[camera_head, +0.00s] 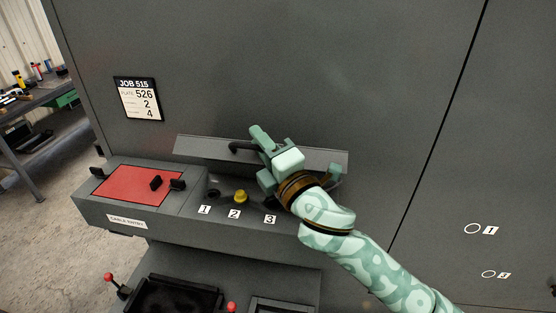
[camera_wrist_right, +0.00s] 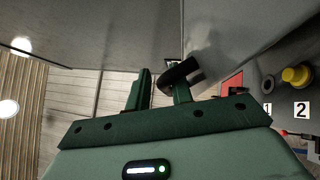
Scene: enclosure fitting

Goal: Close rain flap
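The rain flap (camera_head: 325,158) is a long grey panel on the enclosure wall, standing raised above the row of ports marked 1, 2 and 3. A black handle (camera_head: 241,148) sits on its face; it also shows in the right wrist view (camera_wrist_right: 180,72). My right gripper (camera_head: 258,146) is at the flap, beside the handle and covering part of both. In the right wrist view its two fingers (camera_wrist_right: 158,90) stand apart, with the handle close to the right finger; I cannot tell whether they touch. My left gripper is not in view.
Below the flap is a ledge with a yellow plug (camera_head: 240,196) at port 2. A red panel (camera_head: 137,184) with black knobs lies left on the cable entry box (camera_head: 92,209). A job sign (camera_head: 138,99) hangs above. A workbench (camera_head: 35,120) stands far left.

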